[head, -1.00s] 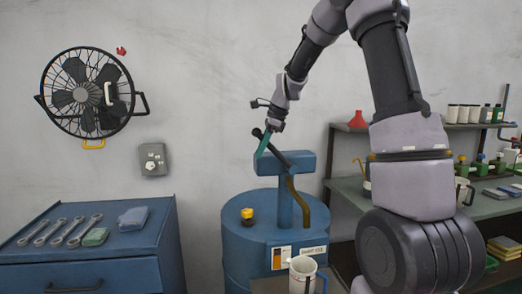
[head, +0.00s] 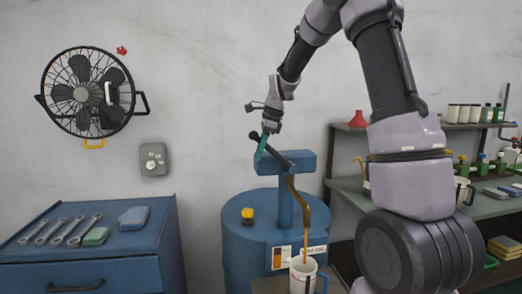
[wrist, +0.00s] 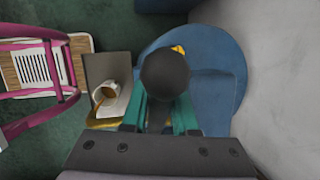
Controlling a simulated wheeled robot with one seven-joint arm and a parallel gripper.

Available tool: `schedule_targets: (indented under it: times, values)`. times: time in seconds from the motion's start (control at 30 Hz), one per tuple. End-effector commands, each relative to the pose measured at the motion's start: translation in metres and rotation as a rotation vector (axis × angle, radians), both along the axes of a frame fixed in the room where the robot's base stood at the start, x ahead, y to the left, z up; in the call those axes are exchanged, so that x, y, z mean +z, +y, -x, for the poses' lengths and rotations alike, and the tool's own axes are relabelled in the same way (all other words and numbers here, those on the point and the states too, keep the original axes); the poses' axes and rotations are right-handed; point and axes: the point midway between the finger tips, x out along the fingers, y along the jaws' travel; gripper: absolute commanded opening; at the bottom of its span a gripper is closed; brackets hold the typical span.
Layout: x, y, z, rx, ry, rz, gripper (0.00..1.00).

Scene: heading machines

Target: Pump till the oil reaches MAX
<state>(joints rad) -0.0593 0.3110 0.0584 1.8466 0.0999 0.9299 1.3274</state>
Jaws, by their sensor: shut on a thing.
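My gripper (head: 262,147), with teal fingers, is shut on the pump lever (head: 278,156) near its black knob (head: 253,135). The knob fills the middle of the wrist view (wrist: 165,75), between the fingers. The blue hand pump (head: 286,185) stands on a blue drum (head: 236,262). Its brown spout (head: 318,212) curves down to the front. Brown-orange shows at the jug's mouth in the wrist view (wrist: 107,97). I cannot read a MAX mark or the oil level.
A blue cabinet (head: 150,240) with several wrenches and cloths stands left. A wall fan (head: 84,92) and a grey switch box (head: 153,159) hang above. Shelves (head: 345,192) with bottles and a red funnel (head: 357,119) are at right. A yellow cap (head: 247,214) sits on the drum.

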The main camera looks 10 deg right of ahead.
Motion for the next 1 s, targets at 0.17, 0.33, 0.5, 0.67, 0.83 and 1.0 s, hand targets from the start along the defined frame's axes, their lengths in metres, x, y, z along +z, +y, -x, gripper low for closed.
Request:
schedule_targets:
  times: [0.17, 0.33, 0.5, 0.67, 0.83, 1.0]
  values:
    - [-0.016, 0.012, 0.001, 0.011, -0.001, 0.126, 0.0]
    - [-0.037, 0.02, 0.001, 0.011, 0.0, 0.282, 0.0]
    - [-0.06, 0.022, 0.0, 0.01, -0.002, 0.446, 0.0]
    - [-0.081, 0.022, 0.001, 0.009, -0.001, 0.6, 0.0]
    - [-0.104, 0.018, 0.001, 0.007, -0.001, 0.763, 0.0]
    - [-0.124, 0.011, 0.0, 0.005, -0.002, 0.917, 0.0]
